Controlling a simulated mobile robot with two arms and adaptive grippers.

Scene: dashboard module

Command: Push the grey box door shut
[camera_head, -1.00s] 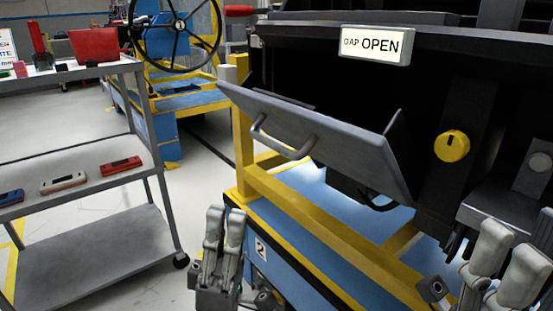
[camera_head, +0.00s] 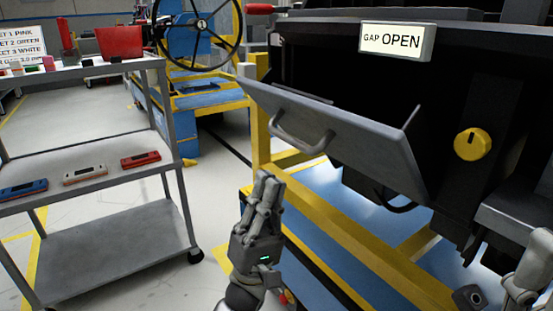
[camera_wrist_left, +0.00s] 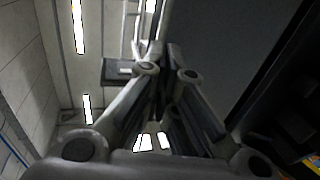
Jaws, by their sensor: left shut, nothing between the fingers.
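The grey box door (camera_head: 345,140) hangs open and tilted outward below the dark dashboard, with a curved handle (camera_head: 300,140) on its outer face. A sign above it reads "GAP OPEN" (camera_head: 395,41). My left gripper (camera_head: 267,178) is shut and empty, pointing up, below and a little left of the handle and apart from the door. In the left wrist view my shut fingers (camera_wrist_left: 165,75) point up, with a large dark flat surface to their right. My right gripper (camera_head: 530,270) shows only in part at the lower right edge; its fingertips cannot be made out.
A yellow knob (camera_head: 473,144) is right of the door. A yellow and blue frame (camera_head: 340,225) runs beneath the dashboard. A grey cart (camera_head: 95,175) with several coloured devices stands at left. Clear floor lies between cart and frame.

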